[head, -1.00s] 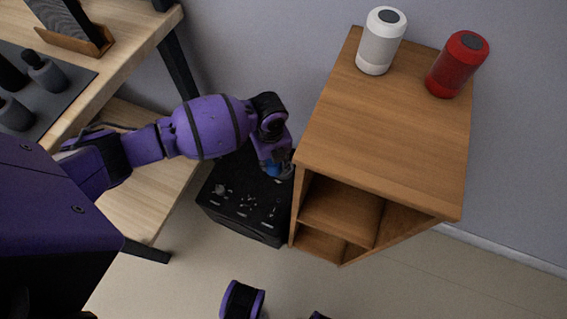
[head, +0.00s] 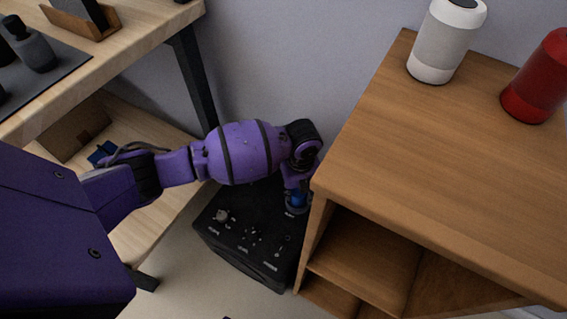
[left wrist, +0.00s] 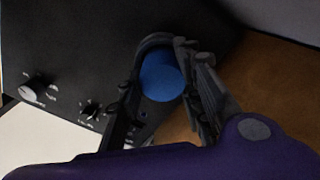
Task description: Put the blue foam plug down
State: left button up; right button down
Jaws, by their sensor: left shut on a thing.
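The blue foam plug (head: 296,199) is in my left gripper (head: 297,207), low beside the wooden cabinet and over the black box. In the left wrist view the plug (left wrist: 160,80) shows as a round blue end between the two dark fingers of the left gripper (left wrist: 168,45). The gripper is shut on it. The black box (head: 235,250) has knobs and small markings on its face; it also fills the upper left of the left wrist view (left wrist: 75,40). I cannot tell whether the plug touches the box. My right gripper is not in view.
The wooden cabinet (head: 440,150) stands close right of the gripper, with open compartments. A white speaker (head: 442,45) and a red speaker (head: 540,80) stand on it. A desk (head: 130,40) with a dark leg (head: 195,80) and lower shelf (head: 150,122) is at the left.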

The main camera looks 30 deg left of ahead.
aim_at(298, 191)
pick_arm(q)
jog(key=shift+w+r, duration=0.1)
jog(key=shift+f, duration=0.25)
jog(key=o, duration=0.8)
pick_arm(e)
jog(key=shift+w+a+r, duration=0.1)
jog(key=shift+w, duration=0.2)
pick_arm(q)
notch_tip(298, 191, up, 13)
jog(key=p, duration=0.4)
jog(key=shift+f+p, duration=0.2)
jog(key=shift+p, duration=0.15)
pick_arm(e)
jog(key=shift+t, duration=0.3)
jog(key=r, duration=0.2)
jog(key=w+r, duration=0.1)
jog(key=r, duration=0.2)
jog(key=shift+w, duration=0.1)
